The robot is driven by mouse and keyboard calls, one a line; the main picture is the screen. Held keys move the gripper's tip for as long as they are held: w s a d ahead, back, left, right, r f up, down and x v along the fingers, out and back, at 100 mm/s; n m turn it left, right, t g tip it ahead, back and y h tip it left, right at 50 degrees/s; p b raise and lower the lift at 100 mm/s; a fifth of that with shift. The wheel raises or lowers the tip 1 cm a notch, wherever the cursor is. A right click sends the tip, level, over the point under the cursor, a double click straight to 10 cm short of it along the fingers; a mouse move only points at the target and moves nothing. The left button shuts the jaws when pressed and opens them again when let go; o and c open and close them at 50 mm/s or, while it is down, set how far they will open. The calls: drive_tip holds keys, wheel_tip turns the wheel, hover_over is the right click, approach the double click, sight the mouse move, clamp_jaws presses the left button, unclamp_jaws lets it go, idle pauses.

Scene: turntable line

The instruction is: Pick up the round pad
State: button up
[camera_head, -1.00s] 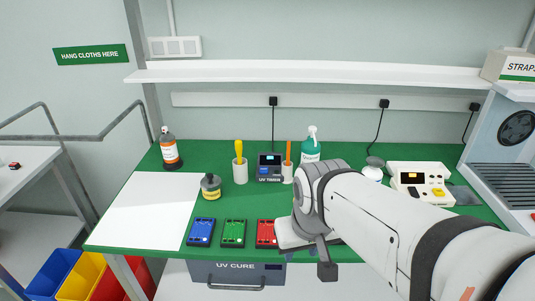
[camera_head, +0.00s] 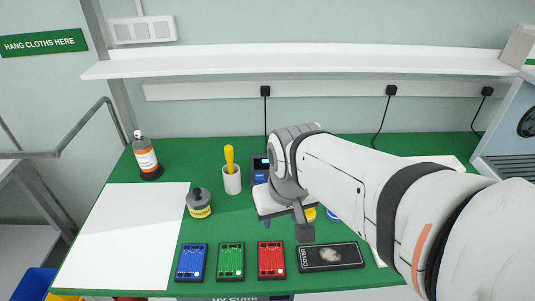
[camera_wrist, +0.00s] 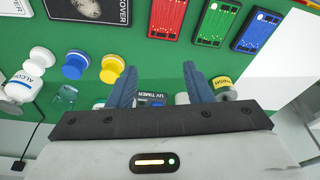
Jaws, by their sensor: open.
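Two small round pieces with white parts, one yellow (camera_wrist: 112,68) and one blue (camera_wrist: 75,66), lie on the green bench left of my fingers in the wrist view. I cannot tell which, if either, is the round pad. In the head view only slivers of the yellow piece (camera_head: 311,214) and blue piece (camera_head: 333,214) show beside my arm. My gripper (camera_wrist: 160,71) is open, with nothing held between its blue fingers. In the head view my gripper (camera_head: 304,222) is above the bench, mostly hidden by my wrist.
Blue (camera_head: 191,262), green (camera_head: 231,262) and red (camera_head: 271,260) boards and a dark COVER box (camera_head: 331,256) line the front. A grey jar (camera_head: 199,203), a cup with a yellow handle (camera_head: 231,180) and a bottle (camera_head: 147,160) stand behind. A white sheet (camera_head: 122,235) is clear.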

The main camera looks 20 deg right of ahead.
drive_tip(key=o, duration=0.6)
drive_tip(key=w+d+m+p, duration=0.1)
drive_tip(key=w, duration=0.1)
drive_tip(key=w+d+f+m+p, duration=0.1)
drive_tip(key=w+d+m, duration=0.1)
drive_tip(key=w+d+m+g+p, duration=0.1)
drive_tip(key=w+d+m, duration=0.1)
drive_tip(key=shift+w+f, duration=0.25)
drive_tip(key=shift+w, duration=0.15)
drive_tip(key=shift+o, duration=0.2)
drive_tip(key=w+d+f+m+p, duration=0.1)
drive_tip(key=d+f+m, duration=0.1)
drive_tip(key=w+d+f+m+g+p, duration=0.1)
drive_tip(key=w+d+f+m, duration=0.1)
drive_tip(key=w+d+f+m+p, duration=0.1)
drive_tip(key=w+d+f+m, duration=0.1)
drive_tip(key=d, duration=0.1)
drive_tip(key=shift+w+d+f+g, duration=0.1)
drive_tip(key=shift+w+f+g, duration=0.1)
drive_tip(key=shift+w+g, duration=0.1)
drive_tip(key=shift+d+f+m, duration=0.3)
drive_tip(key=shift+f+m, duration=0.1)
drive_tip(key=shift+f, duration=0.25)
drive_tip(key=shift+s+f+p, duration=0.1)
drive_tip(key=shift+f+p, duration=0.55)
drive_tip(key=shift+f, duration=3)
